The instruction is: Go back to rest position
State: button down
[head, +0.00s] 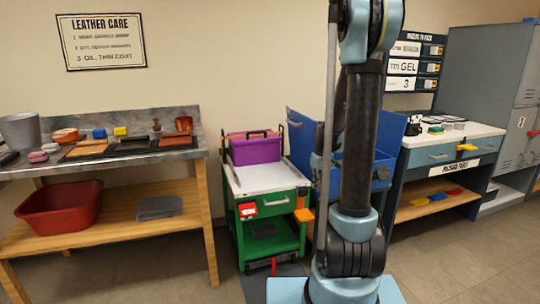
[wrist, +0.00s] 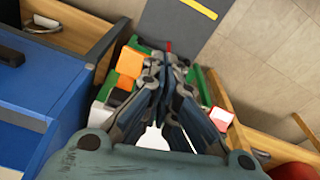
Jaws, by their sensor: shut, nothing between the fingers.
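My gripper (wrist: 172,62) shows in the wrist view with its dark fingers brought together and nothing between them. It is outside the head view, where my blue-grey and black arm stands upright in the middle. In the wrist view the green cart (wrist: 112,88) lies behind the fingers, with an orange block (wrist: 130,62) showing to their left. The head view shows the same green cart (head: 270,238) just left of my arm. I cannot tell how far the fingers are from the cart.
A workbench (head: 110,232) with care items and a red tub (head: 60,205) stands at left. A purple box (head: 255,148) sits on the cart. A blue bin (head: 382,165) is partly hidden by my arm. A desk (head: 440,180) and grey lockers (head: 492,75) stand at right. The right foreground floor is clear.

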jog(key=s+a+r+m, duration=0.1)
jog(key=s+r, duration=0.2)
jog(key=s, duration=0.5)
jog(key=s+r+m, duration=0.2)
jog(key=s+r, duration=0.2)
jog(key=s, duration=0.4)
jog(key=s+f+m+t, duration=0.1)
jog(key=s+f+m, duration=0.1)
jog(key=s, duration=1.2)
jog(key=shift+s+a+f+m, duration=0.3)
jog(key=shift+s+f+m, duration=0.1)
jog(key=shift+f, duration=0.4)
jog(key=shift+w+f, duration=0.2)
jog(key=shift+w, duration=0.2)
